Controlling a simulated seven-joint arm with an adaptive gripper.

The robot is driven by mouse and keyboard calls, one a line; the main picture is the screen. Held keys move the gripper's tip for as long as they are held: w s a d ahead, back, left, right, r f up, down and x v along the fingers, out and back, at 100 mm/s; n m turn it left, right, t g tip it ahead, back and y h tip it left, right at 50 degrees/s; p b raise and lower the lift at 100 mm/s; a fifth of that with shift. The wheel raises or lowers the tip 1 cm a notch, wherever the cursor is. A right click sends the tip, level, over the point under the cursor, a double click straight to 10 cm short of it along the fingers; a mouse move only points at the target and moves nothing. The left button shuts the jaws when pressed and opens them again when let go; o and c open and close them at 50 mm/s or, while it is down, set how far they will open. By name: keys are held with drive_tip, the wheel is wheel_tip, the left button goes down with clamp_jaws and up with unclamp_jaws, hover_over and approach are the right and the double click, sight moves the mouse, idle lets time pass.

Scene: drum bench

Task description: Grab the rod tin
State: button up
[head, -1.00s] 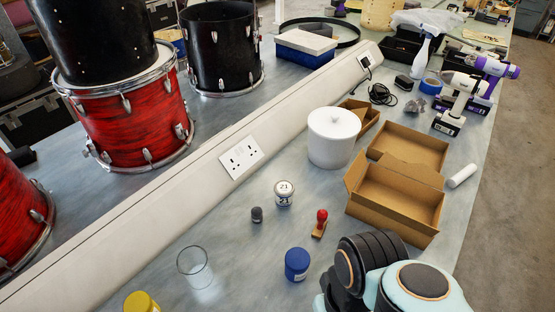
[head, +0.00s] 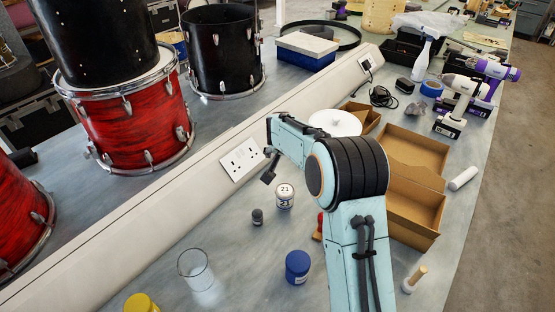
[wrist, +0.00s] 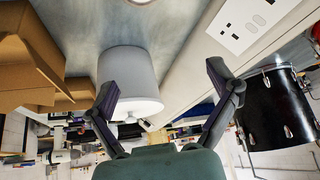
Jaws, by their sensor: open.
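No tin in view is clearly marked as the rod tin. A small white tin labelled 21 (head: 285,196) stands upright on the bench, left of my arm in the head view. A larger white lidded canister (head: 338,122) stands behind my arm, which hides most of it. In the wrist view the canister (wrist: 130,75) appears upside down, beyond and between the fingers. My gripper (wrist: 163,82) is open and empty. In the head view its dark finger (head: 270,168) is above and behind the labelled tin, near the wall socket, apart from the tin.
A small dark pot (head: 257,216), a glass (head: 194,268), a blue pot (head: 297,267) and a yellow-lidded pot (head: 140,303) stand nearby. Open cardboard boxes (head: 415,150) are right of the canister. A raised white trunking with a socket (head: 240,160) runs behind.

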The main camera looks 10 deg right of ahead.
sight(285, 190)
drive_tip(key=shift+g, duration=0.8)
drive_tip(key=f, duration=0.3)
drive_tip(key=s+f, duration=0.1)
drive_tip(key=f, duration=0.5)
drive_tip(key=shift+s+a, duration=0.3)
drive_tip(key=x, duration=0.6)
drive_tip(key=shift+f, duration=0.2)
drive_tip(key=c, duration=1.2)
